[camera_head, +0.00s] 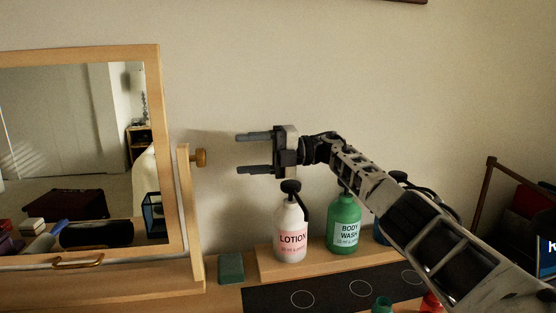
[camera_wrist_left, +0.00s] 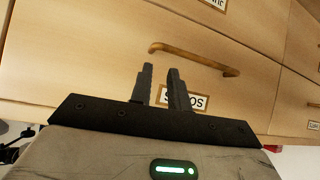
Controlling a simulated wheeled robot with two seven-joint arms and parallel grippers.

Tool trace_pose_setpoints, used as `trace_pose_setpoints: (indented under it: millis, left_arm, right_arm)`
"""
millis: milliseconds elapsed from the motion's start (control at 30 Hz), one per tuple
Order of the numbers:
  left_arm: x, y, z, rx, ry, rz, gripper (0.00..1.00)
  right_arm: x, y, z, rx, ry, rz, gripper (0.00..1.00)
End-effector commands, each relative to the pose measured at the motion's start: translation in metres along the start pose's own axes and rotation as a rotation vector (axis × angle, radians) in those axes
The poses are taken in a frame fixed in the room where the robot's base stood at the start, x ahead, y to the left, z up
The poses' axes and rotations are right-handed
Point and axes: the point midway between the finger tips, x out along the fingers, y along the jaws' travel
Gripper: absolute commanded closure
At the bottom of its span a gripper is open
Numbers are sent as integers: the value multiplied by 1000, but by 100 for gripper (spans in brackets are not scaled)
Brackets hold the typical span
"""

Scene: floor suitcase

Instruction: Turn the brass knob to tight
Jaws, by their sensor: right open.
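The brass knob (camera_head: 201,157) sticks out from the right side of the wooden post (camera_head: 190,215) beside the tilting mirror (camera_head: 80,160). My right gripper (camera_head: 239,153) is open and empty. In the head view its two fingers point left toward the knob, one above and one below its level, with a gap between fingertips and knob. My left gripper (camera_wrist_left: 160,69) shows only in the left wrist view. Its fingers stand a little apart with nothing between them, in front of a wooden drawer front. I cannot see any tight mark on the knob.
A white lotion bottle (camera_head: 291,235) with a black pump stands below my right gripper. A green body wash bottle (camera_head: 343,222) is to its right on a wooden ledge, with a small green block (camera_head: 231,268) to the left. A drawer handle (camera_wrist_left: 193,57) is near my left fingers.

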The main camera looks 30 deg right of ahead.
Motion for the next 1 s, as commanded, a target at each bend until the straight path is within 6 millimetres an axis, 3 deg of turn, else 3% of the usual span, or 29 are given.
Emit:
trace_pose_setpoints:
  millis: [200, 333, 533, 1000]
  left_arm:
    - [6, 2, 6, 1, 3, 7, 82]
    - [5, 2, 6, 3, 3, 9, 82]
    - [4, 2, 6, 3, 5, 11, 82]
    - [4, 2, 6, 4, 4, 11, 82]
  right_arm:
    - [-50, -1, 1, -1, -5, 1, 41]
    - [-64, 0, 1, -1, -3, 1, 41]
    - [-74, 1, 0, -1, -1, 1, 41]
    - [-74, 1, 0, 0, 0, 0, 41]
